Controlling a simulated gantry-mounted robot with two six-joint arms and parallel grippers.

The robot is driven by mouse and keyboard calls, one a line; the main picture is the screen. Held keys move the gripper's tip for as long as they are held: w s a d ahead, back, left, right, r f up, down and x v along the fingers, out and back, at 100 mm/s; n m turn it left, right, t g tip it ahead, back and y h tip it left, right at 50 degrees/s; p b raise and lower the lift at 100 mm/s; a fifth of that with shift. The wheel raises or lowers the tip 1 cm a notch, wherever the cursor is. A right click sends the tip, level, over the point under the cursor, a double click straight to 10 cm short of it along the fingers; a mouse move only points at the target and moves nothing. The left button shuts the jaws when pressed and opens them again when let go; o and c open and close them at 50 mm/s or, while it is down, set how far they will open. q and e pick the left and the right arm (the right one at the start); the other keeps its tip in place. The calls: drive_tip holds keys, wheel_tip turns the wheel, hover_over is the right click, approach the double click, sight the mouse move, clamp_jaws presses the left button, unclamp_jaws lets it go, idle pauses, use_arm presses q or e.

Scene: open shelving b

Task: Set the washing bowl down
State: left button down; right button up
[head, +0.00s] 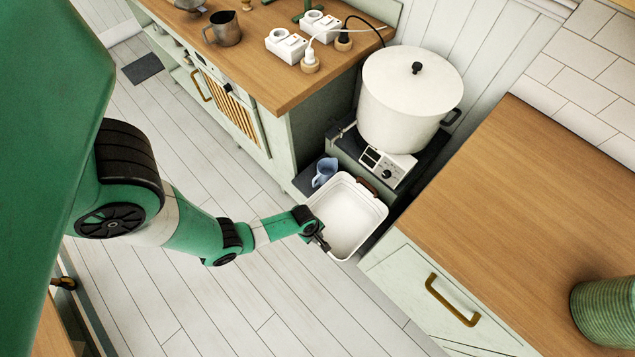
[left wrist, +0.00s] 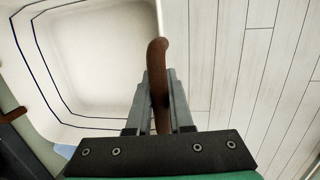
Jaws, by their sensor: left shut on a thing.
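The washing bowl (head: 345,215) is a white rectangular tub with brown handles. In the head view it is in the gap between the two counters, in front of the big pot's stand. My left gripper (head: 322,242) is at its near left side. In the left wrist view the gripper (left wrist: 158,88) is shut on the bowl's brown handle (left wrist: 157,60), and the bowl's empty inside (left wrist: 100,45) fills the upper left. What lies under the bowl is hidden, so I cannot tell whether it rests on anything. My right gripper is not in view.
A blue jug (head: 325,171) stands close at the bowl's back left. A white lidded pot (head: 405,105) sits on a heater (head: 388,166) behind it. Wooden counters (head: 270,75) flank the gap, the right one (head: 530,190) very near. The plank floor (head: 240,310) is clear in front.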

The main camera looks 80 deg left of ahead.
use_arm(q)
drive_tip(key=shift+f, duration=0.6)
drive_tip(key=shift+r, duration=0.15)
drive_tip(key=shift+w, duration=0.1)
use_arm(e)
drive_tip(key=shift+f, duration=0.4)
use_arm(q)
drive_tip(key=c, duration=1.3)
unclamp_jaws()
drive_tip(key=shift+f, duration=0.2)
drive_tip(key=o, duration=0.5)
drive_tip(key=r+p, duration=0.4)
drive_tip(key=s+r+p, duration=0.1)
drive_tip(key=r+p, duration=0.2)
drive_tip(key=r, duration=0.1)
drive_tip(key=s+r+p, duration=0.1)
drive_tip(key=r+p, duration=0.3)
drive_tip(key=shift+s+r+p, duration=0.1)
drive_tip(key=shift+s+p, duration=0.1)
drive_tip(key=shift+p, duration=0.1)
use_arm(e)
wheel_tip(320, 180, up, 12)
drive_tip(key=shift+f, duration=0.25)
